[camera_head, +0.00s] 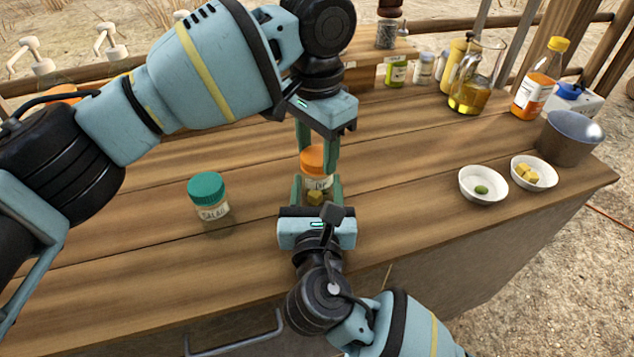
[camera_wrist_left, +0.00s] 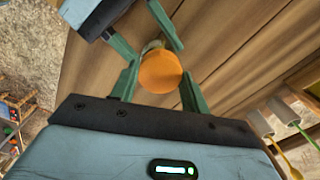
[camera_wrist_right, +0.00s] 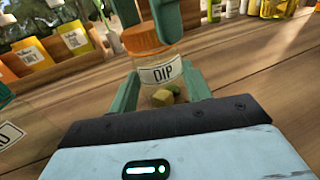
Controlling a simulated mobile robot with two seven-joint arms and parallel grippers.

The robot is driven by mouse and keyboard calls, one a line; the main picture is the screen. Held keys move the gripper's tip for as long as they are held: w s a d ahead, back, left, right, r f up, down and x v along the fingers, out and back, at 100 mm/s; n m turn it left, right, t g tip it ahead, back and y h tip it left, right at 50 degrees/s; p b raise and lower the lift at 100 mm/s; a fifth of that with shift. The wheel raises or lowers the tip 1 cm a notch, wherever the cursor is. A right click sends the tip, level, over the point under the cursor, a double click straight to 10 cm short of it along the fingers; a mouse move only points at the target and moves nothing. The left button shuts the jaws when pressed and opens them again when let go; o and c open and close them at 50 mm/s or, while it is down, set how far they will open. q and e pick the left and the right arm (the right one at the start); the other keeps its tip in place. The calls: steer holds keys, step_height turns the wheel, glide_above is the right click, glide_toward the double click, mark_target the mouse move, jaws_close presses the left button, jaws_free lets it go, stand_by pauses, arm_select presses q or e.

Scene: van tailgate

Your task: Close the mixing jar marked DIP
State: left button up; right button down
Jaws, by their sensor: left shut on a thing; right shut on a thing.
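The DIP jar (camera_wrist_right: 160,76) is clear, labelled DIP, with yellow and green pieces inside. It stands upright on the wooden counter in the head view (camera_head: 318,184). An orange lid (camera_head: 314,157) sits on its mouth; the lid also shows in the left wrist view (camera_wrist_left: 160,71) and right wrist view (camera_wrist_right: 142,37). My left gripper (camera_head: 316,150) comes from above and is shut on the orange lid. My right gripper (camera_head: 317,192) comes from the front edge and is shut on the jar body. Whether the lid is fully seated cannot be told.
A green-lidded SALAD jar (camera_head: 209,197) stands to the left. White bowls with a green piece (camera_head: 466,196) and yellow cubes (camera_head: 545,184) stand at right, near a grey metal pot (camera_head: 568,140). An oil jug (camera_head: 470,95) and orange bottle (camera_head: 536,82) stand behind.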

arm_select(q)
steer(key=o, duration=1.1)
steer(key=shift+o, duration=0.2)
step_height(320, 180, up, 12)
arm_select(e)
steer(key=c, duration=0.6)
jaws_free()
